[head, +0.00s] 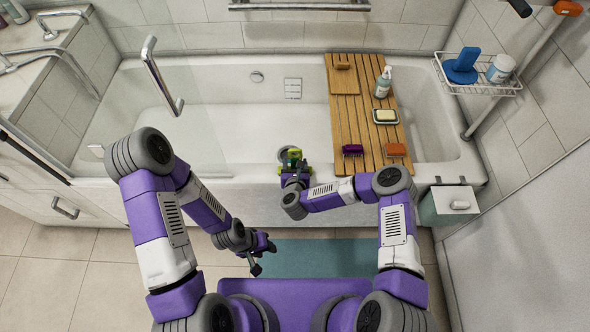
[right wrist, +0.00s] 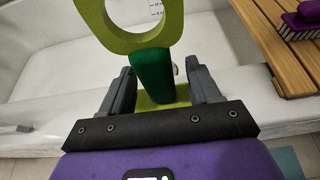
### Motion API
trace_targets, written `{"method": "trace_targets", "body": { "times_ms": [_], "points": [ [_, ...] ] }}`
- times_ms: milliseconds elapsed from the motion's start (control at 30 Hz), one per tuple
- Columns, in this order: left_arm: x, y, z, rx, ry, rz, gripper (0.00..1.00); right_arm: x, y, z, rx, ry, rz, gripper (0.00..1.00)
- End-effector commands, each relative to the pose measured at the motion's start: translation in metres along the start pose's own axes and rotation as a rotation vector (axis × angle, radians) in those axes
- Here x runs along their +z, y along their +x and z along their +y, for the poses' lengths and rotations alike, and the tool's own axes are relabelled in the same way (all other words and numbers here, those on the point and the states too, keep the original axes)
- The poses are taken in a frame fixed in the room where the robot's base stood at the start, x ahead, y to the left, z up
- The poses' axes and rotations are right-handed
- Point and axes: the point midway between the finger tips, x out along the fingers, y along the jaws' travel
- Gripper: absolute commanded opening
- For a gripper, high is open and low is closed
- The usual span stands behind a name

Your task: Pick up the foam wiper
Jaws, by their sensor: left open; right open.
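A green tool that looks like the foam wiper (head: 294,155) is at the bathtub's front rim. In the right wrist view, it has a dark green handle (right wrist: 152,75), a yellow-green ring above and a yellow-green base below. My right gripper (head: 293,175) is open. In the right wrist view, its fingers (right wrist: 157,85) stand on both sides of the handle, with gaps visible, so it does not grip the tool. The base is partly hidden by my gripper. My left gripper (head: 262,258) is open and empty, low in front of the tub, away from the tool.
A slatted wooden board (head: 350,117) spans the tub, bearing a purple brush (head: 352,150), an orange block (head: 396,150), soap (head: 385,115) and a pump bottle (head: 383,82). A wire basket (head: 485,87) holds a blue item (head: 462,67) and a jar (head: 501,68). The tub's left interior is clear.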

Motion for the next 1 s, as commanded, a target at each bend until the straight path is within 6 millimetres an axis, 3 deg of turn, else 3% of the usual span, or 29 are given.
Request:
{"method": "trace_targets", "body": {
  "times_ms": [233,600,833,1000],
  "points": [
    [0.0,0.0,0.0,0.0,0.0,0.0,0.43,0.001,0.001,0.0,0.001,0.0,0.0,0.59],
    [0.0,0.0,0.0,0.0,0.0,0.0,0.43,0.001,0.001,0.0,0.001,-0.001,0.0,0.02],
    [0.0,-0.001,0.001,0.0,0.0,0.0,0.43,0.003,0.0,0.0,0.001,0.0,0.0,0.0],
    [0.001,-0.01,0.004,0.0,0.0,0.0,0.43,0.024,-0.009,0.0,0.001,0.0,-0.002,0.0]
  ]
}}
